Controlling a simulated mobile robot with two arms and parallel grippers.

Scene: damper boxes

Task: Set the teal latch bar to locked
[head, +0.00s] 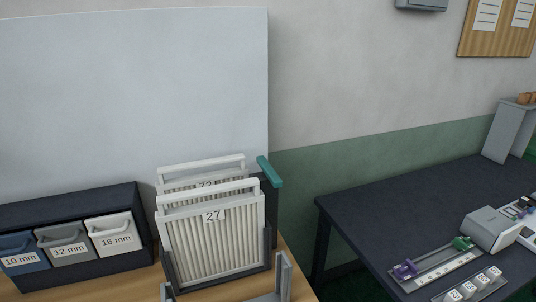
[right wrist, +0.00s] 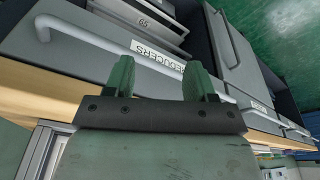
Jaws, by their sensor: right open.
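The teal latch bar (head: 269,171) shows in the head view. It sits at the top of a dark post (head: 272,210) beside the upright pleated panels, its length slanting down to the right. The front panel, marked 27 (head: 213,240), stands in a dark holder with another panel behind it. I cannot tell from this view whether the bar is locked. My right gripper (right wrist: 155,82) shows only in the right wrist view, its green fingers apart with nothing held between them. It is near a grey drawer front labelled REDUCERS (right wrist: 90,55), away from the bar. My left gripper is not in view.
A dark rack holds bins marked 10 mm (head: 22,260), 12 mm (head: 67,251) and 16 mm (head: 115,240) at left. A dark table (head: 370,215) at right carries a purple-and-green slider fixture (head: 435,262) and a grey box (head: 490,229). Open floor separates the tables.

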